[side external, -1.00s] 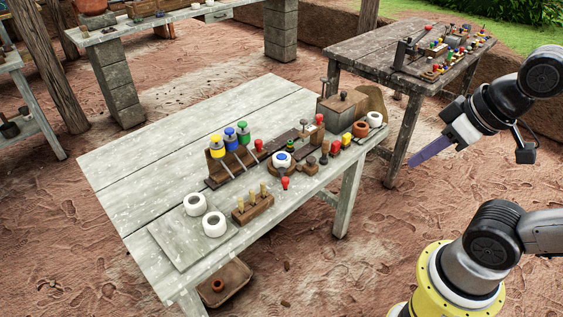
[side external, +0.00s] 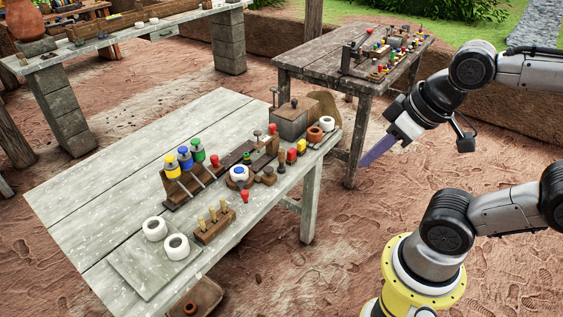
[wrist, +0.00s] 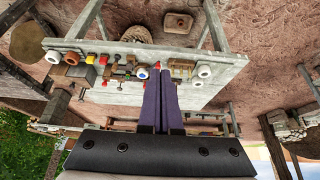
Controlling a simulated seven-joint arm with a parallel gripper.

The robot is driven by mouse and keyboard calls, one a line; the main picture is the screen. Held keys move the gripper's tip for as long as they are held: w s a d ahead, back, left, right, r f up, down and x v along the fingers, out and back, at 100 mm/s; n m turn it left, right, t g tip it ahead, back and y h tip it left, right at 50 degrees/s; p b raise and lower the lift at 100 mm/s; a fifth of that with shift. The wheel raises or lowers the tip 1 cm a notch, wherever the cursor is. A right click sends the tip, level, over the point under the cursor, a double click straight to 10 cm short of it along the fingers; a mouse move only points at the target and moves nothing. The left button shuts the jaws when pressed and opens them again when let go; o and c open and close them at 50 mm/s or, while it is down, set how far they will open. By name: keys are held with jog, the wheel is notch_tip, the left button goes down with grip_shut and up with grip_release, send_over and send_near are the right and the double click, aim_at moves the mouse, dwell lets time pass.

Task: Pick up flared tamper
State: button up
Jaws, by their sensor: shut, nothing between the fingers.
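My gripper (side external: 365,162) has long purple fingers, shut and empty. It hangs in the air to the right of the pale work table (side external: 110,150), clear of everything on it. In the wrist view the closed fingers (wrist: 158,72) reach toward the table's row of small tools. I cannot tell for sure which piece is the flared tamper. Candidates are a red-topped piece (side external: 245,196) near the front edge, another red-topped piece (side external: 214,160), and dark knobbed tools (side external: 268,179) in the middle. The fingers hide part of the table in the wrist view.
A rack holds yellow (side external: 171,166), blue and green capped jars. White rings (side external: 176,246) and a block with yellow pegs (side external: 215,226) stand at the front left. A grey box (side external: 292,121) stands at the far end. A second, darker table (side external: 300,58) is behind.

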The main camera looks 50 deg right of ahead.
jog(key=o, duration=1)
jog(key=shift+c, duration=0.2)
